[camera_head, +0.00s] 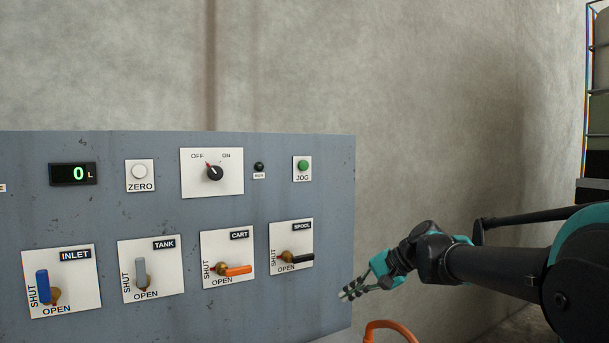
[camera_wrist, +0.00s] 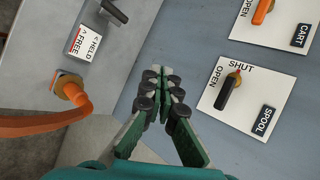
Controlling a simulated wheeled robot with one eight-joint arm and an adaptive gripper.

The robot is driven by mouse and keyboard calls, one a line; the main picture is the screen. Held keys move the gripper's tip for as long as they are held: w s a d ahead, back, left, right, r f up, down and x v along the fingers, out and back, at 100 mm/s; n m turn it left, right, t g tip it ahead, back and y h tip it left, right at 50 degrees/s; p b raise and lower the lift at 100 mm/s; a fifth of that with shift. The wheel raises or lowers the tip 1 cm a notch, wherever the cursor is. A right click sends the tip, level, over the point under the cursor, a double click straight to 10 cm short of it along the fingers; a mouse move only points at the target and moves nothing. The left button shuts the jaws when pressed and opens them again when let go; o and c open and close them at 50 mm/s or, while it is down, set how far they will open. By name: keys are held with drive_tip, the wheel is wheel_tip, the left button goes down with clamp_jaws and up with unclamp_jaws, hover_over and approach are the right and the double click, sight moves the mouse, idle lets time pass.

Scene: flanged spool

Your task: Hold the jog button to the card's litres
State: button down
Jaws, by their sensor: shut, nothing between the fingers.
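The green JOG button (camera_head: 303,165) sits at the upper right of the grey-blue panel (camera_head: 330,200). The litre display (camera_head: 73,174) at the upper left reads 0 L. My gripper (camera_head: 347,294) is beside the panel's lower right edge, below and right of the JOG button and apart from it. In the wrist view my gripper (camera_wrist: 159,76) is shut and empty, with the SPOOL valve (camera_wrist: 228,92) to its right. The JOG button does not show in the wrist view. I see no card with a litre figure in either view.
The ZERO button (camera_head: 139,172) and OFF/ON knob (camera_head: 214,173), turned towards OFF, share the top row; the RUN lamp (camera_head: 259,167) is dark. The CART (camera_head: 234,270) and SPOOL handles point right; INLET (camera_head: 42,286) and TANK (camera_head: 140,272) point up. An orange hose (camera_wrist: 45,125) lies near my gripper.

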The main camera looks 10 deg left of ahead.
sight(300, 166)
drive_tip(key=w+a+r+m+y, duration=0.1)
drive_tip(key=w+a+r+y, duration=0.1)
drive_tip(key=r, duration=0.8)
drive_tip(key=w+a+r+m+y, duration=0.1)
drive_tip(key=w+r+y, duration=0.1)
drive_tip(key=r, duration=0.9)
drive_tip(key=w+a+r+m+y, duration=0.2)
drive_tip(key=r+y, duration=0.1)
drive_tip(key=r, duration=0.7)
drive_tip(key=shift+w+a+r+y, duration=0.3)
drive_tip(key=shift+w+a+y, duration=0.05)
drive_tip(key=shift+y, duration=0.05)
drive_tip(key=shift+w+a, duration=0.8)
drive_tip(key=shift+w, duration=0.4)
drive_tip(key=shift+w+a, duration=0.85)
drive_tip(key=shift+w, duration=0.4)
drive_tip(key=shift+w+a, duration=0.8)
drive_tip(key=shift+w, duration=0.4)
drive_tip(key=shift+w+a, duration=0.15)
drive_tip(key=shift+w+a, duration=0.1)
drive_tip(key=shift+w, duration=0.1)
drive_tip(key=shift+w+a, duration=0.3)
drive_tip(key=shift+w, duration=0.15)
